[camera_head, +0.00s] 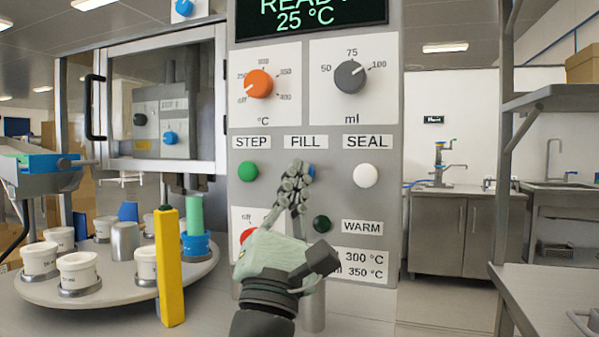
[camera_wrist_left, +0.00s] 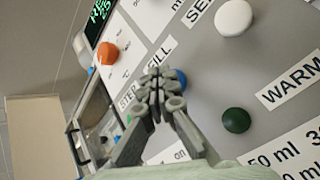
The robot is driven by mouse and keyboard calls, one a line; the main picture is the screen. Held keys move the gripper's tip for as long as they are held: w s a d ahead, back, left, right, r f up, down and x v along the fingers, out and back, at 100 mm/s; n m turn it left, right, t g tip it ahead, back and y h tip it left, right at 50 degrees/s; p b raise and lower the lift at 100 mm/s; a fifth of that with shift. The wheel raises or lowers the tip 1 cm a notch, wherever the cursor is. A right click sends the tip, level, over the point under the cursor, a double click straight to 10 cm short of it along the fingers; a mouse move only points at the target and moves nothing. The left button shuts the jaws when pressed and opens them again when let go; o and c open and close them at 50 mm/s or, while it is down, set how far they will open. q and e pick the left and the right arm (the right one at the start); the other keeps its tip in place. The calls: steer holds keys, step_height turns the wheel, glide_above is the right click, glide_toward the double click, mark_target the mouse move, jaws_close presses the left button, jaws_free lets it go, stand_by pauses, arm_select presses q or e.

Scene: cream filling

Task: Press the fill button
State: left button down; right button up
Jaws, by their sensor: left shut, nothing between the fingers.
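The grey control panel (camera_head: 330,130) stands in front of me with labels STEP, FILL and SEAL. The blue fill button (camera_head: 309,171) under the FILL label is mostly hidden behind my left gripper (camera_head: 298,172). My left gripper is shut and empty, its fingertips at the blue button. In the left wrist view the fingertips (camera_wrist_left: 160,82) overlap the blue button (camera_wrist_left: 180,78), part of which shows beside them. I cannot tell whether they touch it. My right gripper is not in view.
The green step button (camera_head: 248,172) and white seal button (camera_head: 366,176) flank the fill button. A dark green button (camera_head: 321,223) is below. A yellow post (camera_head: 169,268) and a turntable (camera_head: 110,292) with white cups are at the left.

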arm_select(q)
steer(key=shift+w+d+f, duration=0.1)
stand_by(0.6)
steer(key=shift+s+a+f, duration=0.2)
steer(key=shift+s+f, duration=0.1)
steer(key=shift+s, duration=0.2)
steer(key=shift+p, duration=0.3)
steer(key=s, duration=0.1)
steer(key=s+a+p, duration=0.1)
steer(key=s, duration=0.1)
steer(key=s+a+p, duration=0.1)
steer(key=shift+s, duration=0.35)
